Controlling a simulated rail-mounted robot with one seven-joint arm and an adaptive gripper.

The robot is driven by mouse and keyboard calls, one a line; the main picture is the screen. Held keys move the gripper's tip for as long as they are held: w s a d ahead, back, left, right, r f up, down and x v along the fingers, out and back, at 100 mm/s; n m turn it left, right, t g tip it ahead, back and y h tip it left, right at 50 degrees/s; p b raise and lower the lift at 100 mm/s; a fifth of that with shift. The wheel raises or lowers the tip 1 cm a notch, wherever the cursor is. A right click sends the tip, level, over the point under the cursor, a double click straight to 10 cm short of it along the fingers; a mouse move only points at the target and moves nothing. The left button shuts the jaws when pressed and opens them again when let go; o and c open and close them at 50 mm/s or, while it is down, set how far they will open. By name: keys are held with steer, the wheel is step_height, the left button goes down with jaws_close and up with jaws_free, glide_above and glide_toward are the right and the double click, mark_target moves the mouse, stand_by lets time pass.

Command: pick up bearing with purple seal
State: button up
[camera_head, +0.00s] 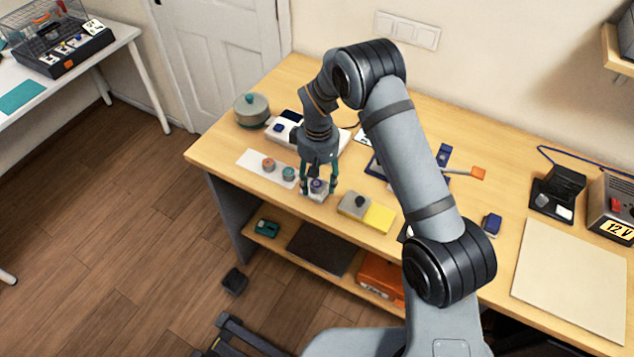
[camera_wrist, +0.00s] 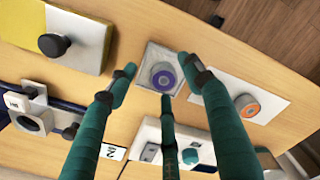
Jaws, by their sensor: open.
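The bearing with the purple seal (camera_wrist: 163,77) sits on a small square pale pad (camera_wrist: 150,56) near the table's front edge. In the head view the purple bearing (camera_head: 317,185) shows between my fingers. My gripper (camera_head: 318,187) points down over it. In the wrist view my gripper's (camera_wrist: 160,74) green fingers are open and spread around the bearing, with no visible grip on it. An orange-sealed bearing (camera_wrist: 247,105) lies on a white strip to the right. In the head view this strip (camera_head: 252,160) also carries a teal-sealed bearing (camera_head: 289,173).
A grey and yellow block (camera_head: 378,217) with a black knob stands just right of my gripper. A white device (camera_head: 283,130) and a lidded pot (camera_head: 251,109) stand behind and left. The table's front edge is close. A beige mat (camera_head: 575,280) lies at the far right.

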steer(key=shift+a+f, duration=0.1)
steer(key=shift+f, duration=0.1)
steer(key=shift+c, duration=1.3)
jaws_close()
